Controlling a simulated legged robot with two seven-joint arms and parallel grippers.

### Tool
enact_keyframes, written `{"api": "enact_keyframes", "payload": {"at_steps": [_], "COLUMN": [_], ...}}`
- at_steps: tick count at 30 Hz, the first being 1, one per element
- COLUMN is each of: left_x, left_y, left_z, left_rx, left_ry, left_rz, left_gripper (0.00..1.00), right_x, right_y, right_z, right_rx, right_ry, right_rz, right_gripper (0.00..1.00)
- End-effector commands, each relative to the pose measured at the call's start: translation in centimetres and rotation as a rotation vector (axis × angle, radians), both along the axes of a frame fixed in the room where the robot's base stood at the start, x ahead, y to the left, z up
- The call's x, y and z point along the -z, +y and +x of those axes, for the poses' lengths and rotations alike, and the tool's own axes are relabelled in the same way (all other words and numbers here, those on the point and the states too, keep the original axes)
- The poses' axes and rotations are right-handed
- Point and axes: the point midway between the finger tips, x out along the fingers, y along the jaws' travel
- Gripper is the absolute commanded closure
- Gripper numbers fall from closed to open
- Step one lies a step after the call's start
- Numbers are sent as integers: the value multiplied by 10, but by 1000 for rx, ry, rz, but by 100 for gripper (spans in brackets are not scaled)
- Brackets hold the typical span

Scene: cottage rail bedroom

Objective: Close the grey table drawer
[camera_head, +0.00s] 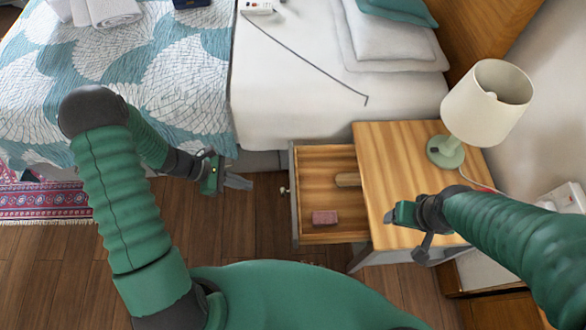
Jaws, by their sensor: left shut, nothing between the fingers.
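The grey table drawer (293,213) stands pulled out to the left from under the wooden top of the bedside table (385,165). Its round knob (284,190) is on the left-facing front. Inside lie a small reddish block (325,217) and a light wooden piece (347,180) near the tabletop edge. My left gripper (240,182) is shut and empty, left of the drawer front, with a gap between its tips and the knob. My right gripper (400,232) is over the near part of the tabletop; whether its fingers are open is unclear.
A lamp (487,105) with a cream shade stands at the back right of the tabletop. The bed (300,125) lies beyond the drawer. A power strip (257,7) with a cable is on it. Wooden floor (250,230) is clear left of the drawer.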

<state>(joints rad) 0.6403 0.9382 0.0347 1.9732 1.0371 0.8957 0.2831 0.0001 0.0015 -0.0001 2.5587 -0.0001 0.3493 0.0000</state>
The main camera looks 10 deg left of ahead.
Motion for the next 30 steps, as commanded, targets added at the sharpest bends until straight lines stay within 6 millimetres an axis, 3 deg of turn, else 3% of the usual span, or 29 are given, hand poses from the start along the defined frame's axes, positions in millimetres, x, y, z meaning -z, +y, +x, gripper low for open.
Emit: {"api": "enact_keyframes", "payload": {"at_steps": [5,17,24,30], "left_x": [14,74,71,70], "left_y": [-11,-73,-104,-109], "left_z": [3,21,31,33], "left_rx": [-9,-5,-5,-6], "left_ry": [4,7,5,5], "left_rz": [-6,-3,-1,-2], "left_gripper": [100,100,100,100], "right_x": [5,26,28,28], "right_y": [0,0,0,0], "right_z": [-1,-1,-1,-1], "right_rx": [0,0,0,0], "right_ry": [1,1,0,0], "right_rz": [0,0,0,0], "right_gripper": [30,30,30,30]}}
